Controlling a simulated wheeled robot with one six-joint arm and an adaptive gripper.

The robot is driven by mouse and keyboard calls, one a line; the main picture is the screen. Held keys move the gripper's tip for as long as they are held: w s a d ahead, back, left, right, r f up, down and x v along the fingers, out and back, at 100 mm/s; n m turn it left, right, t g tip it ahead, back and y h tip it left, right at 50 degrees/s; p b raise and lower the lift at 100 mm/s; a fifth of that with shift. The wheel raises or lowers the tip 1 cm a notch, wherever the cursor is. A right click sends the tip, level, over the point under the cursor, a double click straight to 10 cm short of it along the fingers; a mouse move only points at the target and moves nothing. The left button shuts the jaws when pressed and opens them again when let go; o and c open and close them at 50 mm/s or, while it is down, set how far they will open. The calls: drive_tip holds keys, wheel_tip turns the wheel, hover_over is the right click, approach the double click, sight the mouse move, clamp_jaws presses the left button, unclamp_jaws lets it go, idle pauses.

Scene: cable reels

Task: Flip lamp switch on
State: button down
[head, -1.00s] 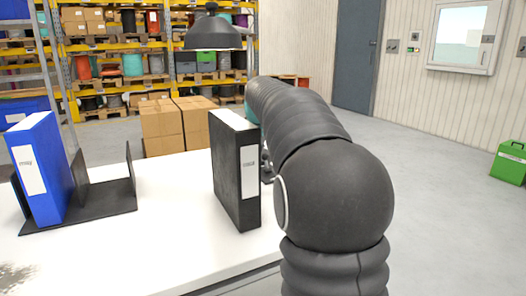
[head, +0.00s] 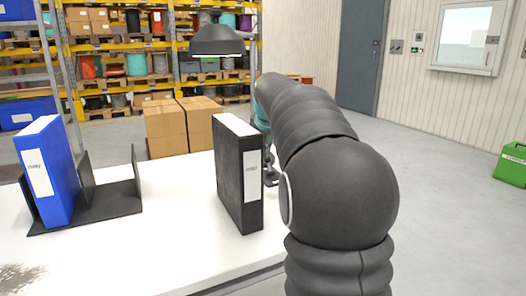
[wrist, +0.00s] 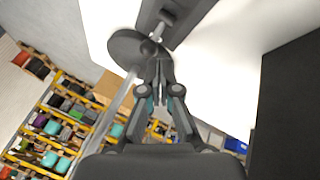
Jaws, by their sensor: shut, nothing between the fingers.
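The lamp's dark dome shade (head: 217,40) hangs over the far side of the table in the head view. In the wrist view its round dark base (wrist: 126,46) stands on the white table with a thin metal stem. Beside it is a dark block (wrist: 190,14) with a small rod and round knob, possibly the switch; I cannot tell its position. My gripper (wrist: 160,64) is shut and empty, its tips close to the base and rod; contact is unclear. In the head view my arm and a binder mostly hide the gripper.
A black binder (head: 229,180) stands upright on the white table (head: 150,250), left of my arm. A blue binder (head: 50,172) leans in a black holder (head: 112,200) at left. Cardboard boxes (head: 180,128) and shelves stand behind. A green case (head: 511,163) is at right.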

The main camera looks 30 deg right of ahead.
drive_tip(key=v, duration=1.2)
idle(0.3)
